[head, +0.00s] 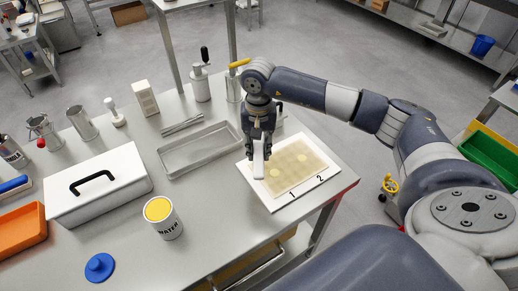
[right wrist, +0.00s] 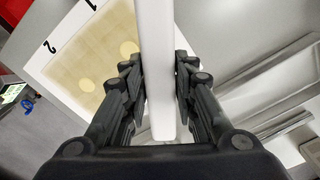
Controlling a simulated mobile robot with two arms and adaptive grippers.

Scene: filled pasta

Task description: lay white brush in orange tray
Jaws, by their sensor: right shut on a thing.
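The white brush (head: 259,164) is held in my right gripper (head: 260,146) above the near left part of a white board with a tan mat. In the right wrist view the brush (right wrist: 156,60) appears as a long white bar between the two black fingers of the gripper (right wrist: 158,85), which are closed on its sides. The brush's far end is cut off at the top of that view. The orange tray (head: 22,230) lies at the far left of the table, partly cut off by the picture's edge and apart from the gripper. My left gripper is not in view.
A white box with black handle (head: 98,186), a can with a yellow top (head: 162,218) and a metal tray (head: 200,150) stand between gripper and orange tray. A blue lid (head: 99,267) lies at the front. The numbered board (head: 278,204) is below the gripper.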

